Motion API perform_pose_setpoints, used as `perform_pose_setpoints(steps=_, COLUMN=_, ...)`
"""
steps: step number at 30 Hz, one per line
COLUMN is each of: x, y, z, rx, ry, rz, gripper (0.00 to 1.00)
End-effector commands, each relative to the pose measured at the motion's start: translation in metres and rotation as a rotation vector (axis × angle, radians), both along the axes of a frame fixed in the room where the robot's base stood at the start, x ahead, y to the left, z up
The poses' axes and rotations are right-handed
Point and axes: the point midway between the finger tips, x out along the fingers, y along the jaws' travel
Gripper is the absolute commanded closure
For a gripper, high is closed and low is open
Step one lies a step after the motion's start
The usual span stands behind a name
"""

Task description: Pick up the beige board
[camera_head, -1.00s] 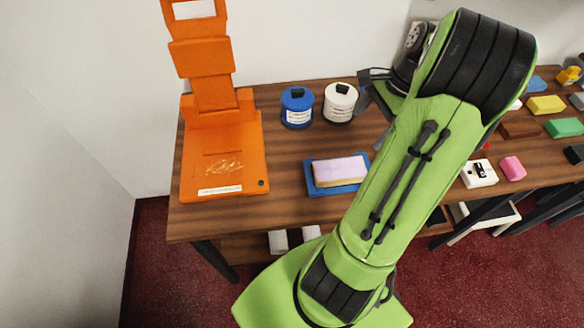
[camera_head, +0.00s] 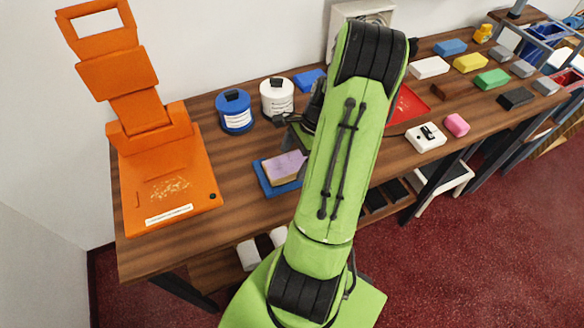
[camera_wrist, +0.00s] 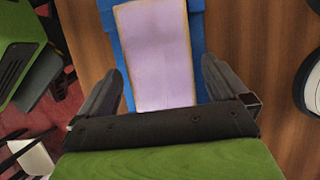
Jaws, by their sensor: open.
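A board with a lilac top and beige sides (camera_head: 283,167) lies on a blue tray (camera_head: 262,179) near the front of the wooden counter. Its right end is hidden by my arm in the head view. In the wrist view the board (camera_wrist: 155,50) runs up the middle with thin beige edges, and the blue tray (camera_wrist: 197,45) shows on both sides of it. My gripper (camera_wrist: 163,78) is open and empty, with its fingers to the left and right of the board in the picture. I cannot tell how far above it they are.
An orange stand (camera_head: 165,180) is on the left. A blue canister (camera_head: 235,112) and a white canister (camera_head: 277,97) stand behind the tray. A red tray (camera_head: 407,105), a white box (camera_head: 425,137), a pink block (camera_head: 456,125) and several coloured blocks lie to the right.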

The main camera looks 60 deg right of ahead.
Motion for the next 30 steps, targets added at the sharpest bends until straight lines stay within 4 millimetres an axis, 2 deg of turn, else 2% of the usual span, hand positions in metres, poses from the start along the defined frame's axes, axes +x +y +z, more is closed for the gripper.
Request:
perform_pose_setpoints(steps=2, x=0.001, y=0.003, z=-0.007, rx=0.000, ry=0.000, rz=0.001, gripper=0.00)
perform_pose_setpoints(steps=8, x=0.002, y=0.003, z=-0.007, rx=-0.002, ry=-0.001, rz=0.001, gripper=0.00)
perform_pose_setpoints(steps=19, x=0.002, y=0.003, z=-0.006, rx=-0.002, ry=-0.001, rz=0.001, gripper=0.57)
perform_pose_setpoints(steps=26, x=0.002, y=0.002, z=-0.004, rx=-0.002, ry=-0.002, rz=0.001, gripper=0.58)
perform_pose_setpoints(steps=30, x=0.002, y=0.001, z=0.021, rx=-0.006, ry=-0.003, rz=0.001, gripper=0.58)
